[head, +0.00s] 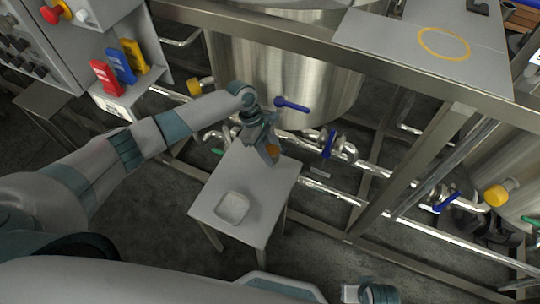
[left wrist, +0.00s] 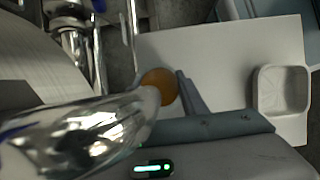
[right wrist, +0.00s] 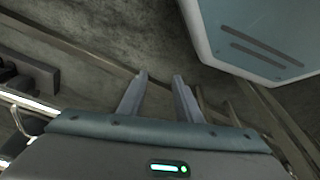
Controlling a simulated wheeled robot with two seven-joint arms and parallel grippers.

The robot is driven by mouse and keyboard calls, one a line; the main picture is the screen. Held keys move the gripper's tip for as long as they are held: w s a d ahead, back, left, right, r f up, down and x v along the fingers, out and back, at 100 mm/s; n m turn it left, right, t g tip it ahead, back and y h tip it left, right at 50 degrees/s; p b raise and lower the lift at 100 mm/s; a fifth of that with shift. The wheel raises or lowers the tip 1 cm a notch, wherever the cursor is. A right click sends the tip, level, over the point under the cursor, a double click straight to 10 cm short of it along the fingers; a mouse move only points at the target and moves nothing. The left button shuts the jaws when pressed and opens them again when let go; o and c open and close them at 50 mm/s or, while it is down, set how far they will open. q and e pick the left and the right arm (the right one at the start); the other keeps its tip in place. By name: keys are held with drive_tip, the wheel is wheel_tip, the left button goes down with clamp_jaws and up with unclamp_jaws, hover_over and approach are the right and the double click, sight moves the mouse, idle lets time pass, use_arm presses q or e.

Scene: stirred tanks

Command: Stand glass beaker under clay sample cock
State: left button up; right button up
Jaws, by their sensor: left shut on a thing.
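My left gripper (head: 267,149) is above the far end of a small grey table (head: 265,183), beside the tank's pipework. It is shut on a small orange-brown round thing (head: 272,150), which also shows in the left wrist view (left wrist: 160,86) beside one finger. A shiny metal pipe or cock (left wrist: 80,135) crosses close in front and hides the other finger. I cannot tell whether the round thing belongs to the glass beaker or the cock; no clear glass outline shows. My right gripper (right wrist: 160,78) is open and empty, its two fingers apart.
A pale square dish (head: 232,208) stands on the table's near half. A steel tank (head: 285,70) with blue-levered valves (head: 328,143) rises behind. Frame posts and a rail (head: 300,35) border the area. A yellow-capped fitting (head: 496,196) is at right.

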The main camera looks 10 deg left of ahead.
use_arm(q)
drive_tip(key=shift+f+b, duration=0.5)
drive_tip(key=shift+b, duration=0.05)
use_arm(e)
drive_tip(key=shift+a+r, duration=0.2)
drive_tip(key=shift+r, duration=1.15)
drive_tip(key=shift+a+r, duration=0.15)
drive_tip(key=shift+r, duration=1.15)
use_arm(q)
drive_tip(key=shift+f, duration=0.2)
use_arm(e)
drive_tip(key=shift+f, duration=0.25)
use_arm(q)
drive_tip(key=shift+s+f, duration=0.1)
drive_tip(key=shift+f, duration=0.05)
use_arm(e)
drive_tip(key=shift+w, duration=0.1)
